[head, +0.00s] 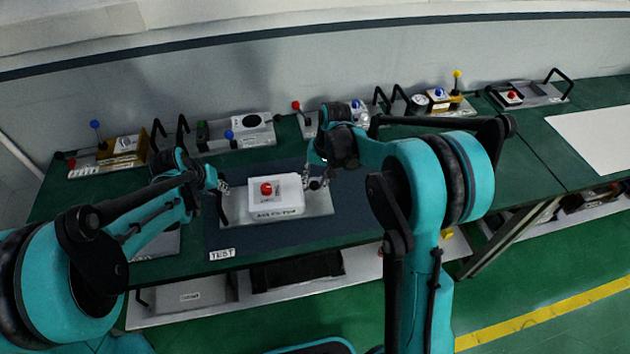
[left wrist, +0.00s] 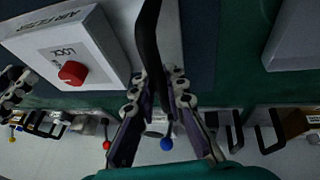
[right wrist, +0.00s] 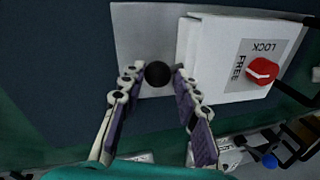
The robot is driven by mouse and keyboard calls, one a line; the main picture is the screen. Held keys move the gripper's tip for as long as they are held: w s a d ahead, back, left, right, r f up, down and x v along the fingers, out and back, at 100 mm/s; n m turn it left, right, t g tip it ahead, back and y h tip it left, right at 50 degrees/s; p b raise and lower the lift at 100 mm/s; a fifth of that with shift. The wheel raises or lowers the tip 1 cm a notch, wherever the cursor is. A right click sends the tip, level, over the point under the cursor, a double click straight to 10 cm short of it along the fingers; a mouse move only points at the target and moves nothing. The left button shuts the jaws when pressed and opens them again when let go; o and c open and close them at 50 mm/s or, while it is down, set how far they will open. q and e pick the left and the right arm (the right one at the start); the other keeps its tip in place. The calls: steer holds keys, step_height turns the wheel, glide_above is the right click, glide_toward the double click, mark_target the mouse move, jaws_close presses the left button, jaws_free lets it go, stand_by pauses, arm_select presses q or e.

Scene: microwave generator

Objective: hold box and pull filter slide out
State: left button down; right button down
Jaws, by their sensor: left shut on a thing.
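The white air filter box (head: 280,208) sits on a grey metal plate (head: 322,203) on the bench's dark mat. Its red knob (head: 266,188) lies between LOCK and FREE labels, seen in the right wrist view (right wrist: 262,72); its ridge seems to lie along the FREE side. My left gripper (head: 222,187) is at the box's left side, shut on a black handle (left wrist: 148,30). My right gripper (head: 316,182) is at the right side. Its fingers are apart, with a black ball knob (right wrist: 158,75) between the fingertips; contact cannot be told.
A TEST label (head: 222,254) lies at the mat's front edge. Other fixtures with levers and handles stand along the back, including a yellow block (head: 122,146) at left and a grey box (head: 240,132). A shelf (head: 190,297) runs below the bench. A white sheet (head: 600,135) lies far right.

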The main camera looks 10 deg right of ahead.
arm_select(q)
steer(key=shift+a, duration=0.1)
arm_select(e)
steer(key=d, duration=0.8)
steer(key=s+d, duration=0.1)
steer(key=d, duration=0.3)
steer(key=shift+d+f, duration=0.15)
steer(key=shift+d, duration=0.1)
arm_select(q)
steer(key=shift+a, duration=0.15)
arm_select(e)
steer(key=shift+d, duration=0.3)
steer(key=c, duration=1.4)
jaws_free()
steer(key=shift+d, duration=0.1)
steer(key=shift+c, duration=0.2)
steer(key=shift+o, duration=1.1)
steer(key=shift+d, duration=0.1)
arm_select(q)
steer(key=shift+d, duration=0.2)
arm_select(e)
steer(key=shift+a+r, duration=0.2)
step_height(320, 180, up, 12)
steer(key=d, duration=0.2)
steer(key=shift+s+f, duration=0.2)
steer(key=shift+s, duration=0.1)
steer(key=shift+d, duration=0.1)
